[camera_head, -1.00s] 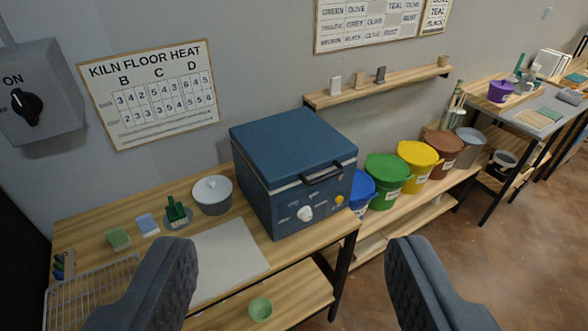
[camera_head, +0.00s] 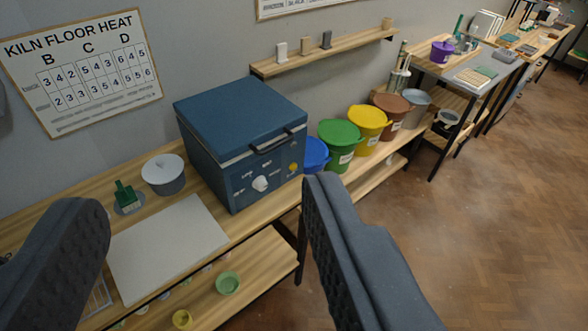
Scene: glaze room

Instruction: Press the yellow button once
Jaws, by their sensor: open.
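The yellow button (camera_head: 293,167) is a small round knob on the front face of the blue kiln box (camera_head: 226,174), right of a white dial (camera_head: 260,184). The kiln stands on the wooden bench with its lid down. My gripper (camera_head: 205,205) is open and empty, its two dark padded fingers wide apart in the foreground. The right finger's tip shows just below and right of the button in the picture, nearer to me. I see no contact with the kiln.
Coloured buckets, including a yellow one (camera_head: 364,128), stand right of the kiln. A small green bowl (camera_head: 228,283) sits on the lower shelf. Open floor lies at right.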

